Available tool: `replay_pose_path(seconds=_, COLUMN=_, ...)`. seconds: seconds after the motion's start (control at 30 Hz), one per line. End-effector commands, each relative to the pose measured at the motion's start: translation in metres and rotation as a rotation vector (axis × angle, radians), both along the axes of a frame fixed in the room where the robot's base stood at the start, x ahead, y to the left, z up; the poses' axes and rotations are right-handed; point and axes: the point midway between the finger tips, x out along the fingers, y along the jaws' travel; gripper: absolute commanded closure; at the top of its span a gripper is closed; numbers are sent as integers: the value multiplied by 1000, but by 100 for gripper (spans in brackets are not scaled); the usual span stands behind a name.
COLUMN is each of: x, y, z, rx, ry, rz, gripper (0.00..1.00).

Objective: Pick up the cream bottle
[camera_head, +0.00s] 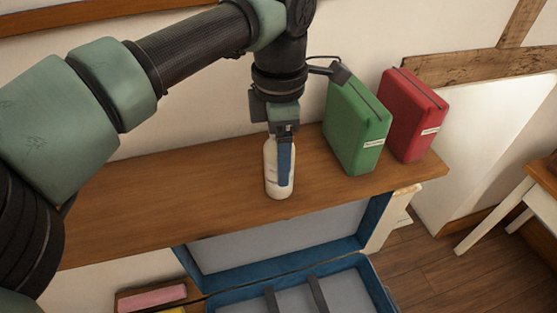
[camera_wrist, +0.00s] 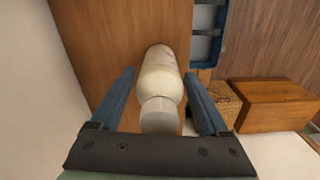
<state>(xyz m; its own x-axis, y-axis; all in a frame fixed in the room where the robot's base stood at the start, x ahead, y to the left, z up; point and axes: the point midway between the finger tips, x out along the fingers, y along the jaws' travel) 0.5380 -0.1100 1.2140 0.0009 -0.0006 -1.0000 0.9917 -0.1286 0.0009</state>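The cream bottle (camera_head: 271,178) stands upright on the wooden shelf (camera_head: 170,200) in the head view. Its cap and body also show in the wrist view (camera_wrist: 160,78), seen from above. My gripper (camera_head: 285,180) is directly over and around the bottle, with one blue finger in front of it in the head view. In the wrist view the two blue fingers of my gripper (camera_wrist: 158,88) are spread, one on each side of the bottle. A gap shows between each finger and the bottle there. The gripper's upper part hides the bottle's top in the head view.
A green case (camera_head: 357,128) and a red case (camera_head: 412,115) stand on the shelf just right of my gripper. The wall is close behind. An open blue suitcase (camera_head: 372,290) lies below the shelf's front edge. The shelf left of the bottle is clear.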

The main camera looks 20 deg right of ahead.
Motion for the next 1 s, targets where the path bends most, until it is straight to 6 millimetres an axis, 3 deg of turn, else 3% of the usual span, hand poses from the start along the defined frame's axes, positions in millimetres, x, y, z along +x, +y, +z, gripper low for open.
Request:
replay_pose_path(seconds=0.07, x=0, y=0, z=0, rx=0, ry=0, rz=0, gripper=38)
replay_pose_path(seconds=0.4, x=0, y=0, z=1, rx=0, ry=0, rz=0, gripper=99)
replay_pose_path(seconds=0.77, x=1, y=0, z=5, rx=0, ry=-3, rz=1, gripper=100)
replay_pose_path(seconds=1.0, x=1, y=0, z=45, rx=1, ry=-6, rz=2, gripper=100)
